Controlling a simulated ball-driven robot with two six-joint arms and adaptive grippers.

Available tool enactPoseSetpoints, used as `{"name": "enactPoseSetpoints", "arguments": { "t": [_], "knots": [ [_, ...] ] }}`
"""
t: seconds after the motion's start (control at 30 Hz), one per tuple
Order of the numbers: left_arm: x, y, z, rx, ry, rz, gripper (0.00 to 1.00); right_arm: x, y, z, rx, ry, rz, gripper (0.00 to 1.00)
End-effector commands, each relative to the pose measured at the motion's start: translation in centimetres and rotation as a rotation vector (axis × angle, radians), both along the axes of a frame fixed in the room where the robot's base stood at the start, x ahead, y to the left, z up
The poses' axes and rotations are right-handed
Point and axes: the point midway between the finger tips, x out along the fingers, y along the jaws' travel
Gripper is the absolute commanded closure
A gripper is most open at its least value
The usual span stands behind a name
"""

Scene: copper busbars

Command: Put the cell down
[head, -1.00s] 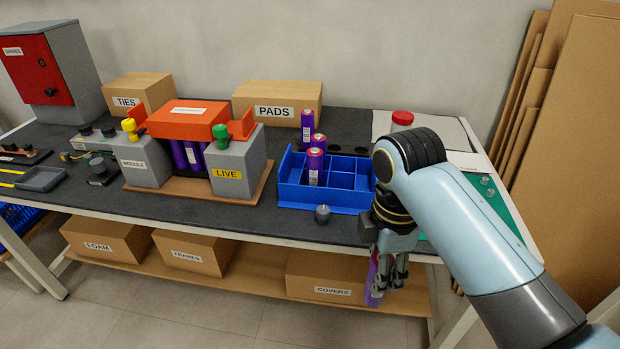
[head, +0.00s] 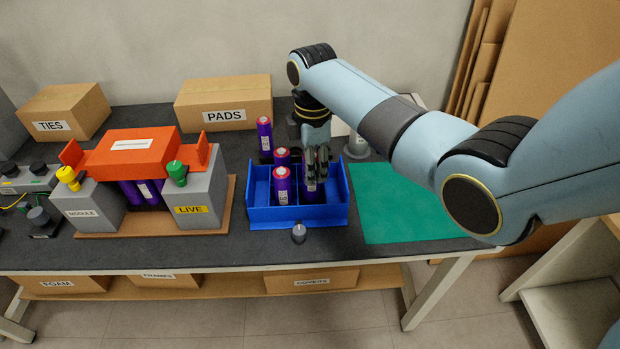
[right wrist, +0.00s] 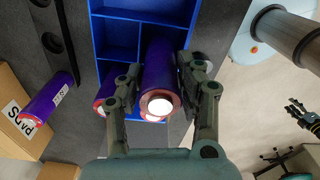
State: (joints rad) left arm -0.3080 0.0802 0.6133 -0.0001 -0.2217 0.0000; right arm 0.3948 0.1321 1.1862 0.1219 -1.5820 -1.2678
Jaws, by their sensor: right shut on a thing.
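My right gripper (head: 316,158) is shut on a purple cell (head: 311,190) at the right part of the blue divided tray (head: 322,215). The right wrist view shows this cell (right wrist: 160,75) upright between the two fingers, over or in a compartment; whether its foot touches the floor is hidden. Two other purple cells, a front one (head: 282,187) and a rear one (head: 281,156), stand in the tray's left part. A further cell (head: 265,138) stands behind the tray. A small dark gripper, seemingly my left (right wrist: 303,113), shows at the right wrist view's edge; its jaw state is unclear.
The module with its orange cover (head: 124,150) and LIVE block (head: 195,188) stands left of the tray. A grey knob (head: 299,233) stands before the tray. A PADS box (head: 224,103) is behind. The green mat (head: 410,208) at right is clear.

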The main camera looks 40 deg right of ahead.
Motion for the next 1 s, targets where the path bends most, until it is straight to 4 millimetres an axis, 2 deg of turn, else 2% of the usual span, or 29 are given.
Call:
{"name": "enactPoseSetpoints", "arguments": {
  "t": [0.1,0.23,0.63,0.67,0.8,1.0],
  "knots": [
    [1.2,-0.5,-0.2,-0.006,-0.018,0.001,0.6,-0.1,0.0,-2.0,0.001,0.003,0.0,1.0],
    [2.0,-0.6,-0.4,-0.007,-0.031,0.001,0.6,0.0,0.0,-3.5,0.001,0.002,0.0,1.0],
    [1.0,-0.1,-0.6,0.0,-0.016,0.0,0.6,0.0,0.0,-4.1,0.001,-0.001,0.0,1.0],
    [1.0,0.0,-0.5,0.0,-0.015,0.0,0.6,-0.1,0.0,-4.0,0.0,0.0,0.0,0.61],
    [0.9,0.0,-0.5,0.0,-0.013,0.0,0.6,-0.1,0.1,-4.0,0.0,0.001,0.0,0.42],
    [0.9,0.0,-0.5,0.0,-0.013,0.0,0.6,-0.1,0.1,-4.0,0.0,0.001,0.0,0.41]
  ]
}}
